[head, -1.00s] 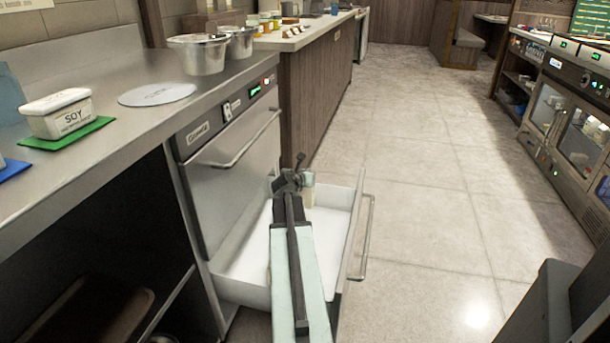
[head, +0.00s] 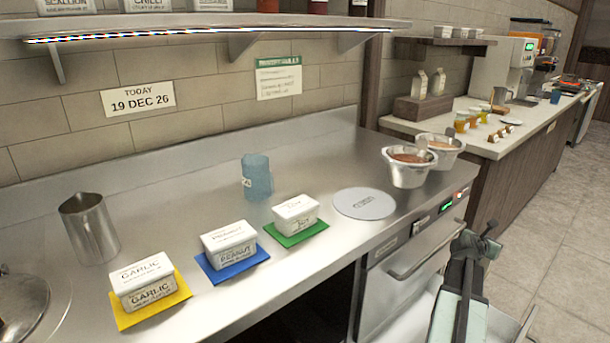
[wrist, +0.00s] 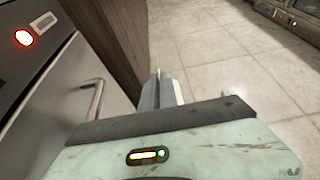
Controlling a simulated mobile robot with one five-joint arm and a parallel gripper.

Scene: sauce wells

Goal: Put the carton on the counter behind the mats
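Yellow (head: 180,312), blue (head: 214,277) and green (head: 287,241) mats lie in a slanting row on the steel counter (head: 170,235). Each bears a labelled tub: garlic (head: 143,281), peanut (head: 230,243) and soy (head: 296,214). Behind them stand a blue cup (head: 257,177) and a steel pitcher (head: 90,228), with bare counter between. No carton shows in the drawer's visible part.
Two pale cartons (head: 428,84) stand on a wooden block on the far counter. A grey disc (head: 364,203) and two steel pots (head: 409,167) occupy the counter's right end. A shelf (head: 200,24) overhangs the back. The floor on the right is clear.

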